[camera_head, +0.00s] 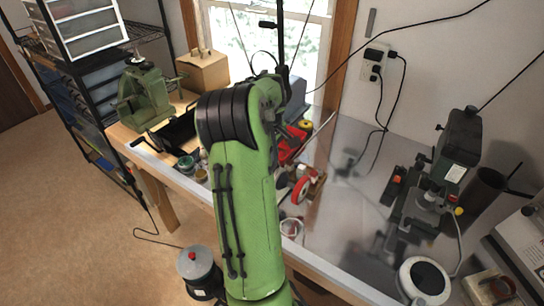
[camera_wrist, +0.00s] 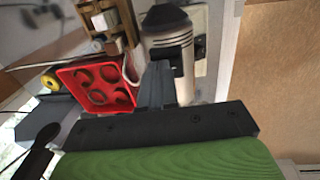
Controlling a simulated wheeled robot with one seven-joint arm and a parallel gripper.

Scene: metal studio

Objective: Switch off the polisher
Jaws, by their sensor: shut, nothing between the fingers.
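My gripper (camera_wrist: 158,72) shows in the wrist view with its dark fingers together and nothing between them. A silver and black cylindrical body (camera_wrist: 170,40) stands just beyond the fingertips; it may be part of the polisher, but I cannot tell for sure. I cannot tell whether the fingers touch it. No switch can be made out on it. In the head view my green arm covers the middle of the bench, hiding my gripper and what lies under it.
A grey canister (camera_head: 195,263) is at the front.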

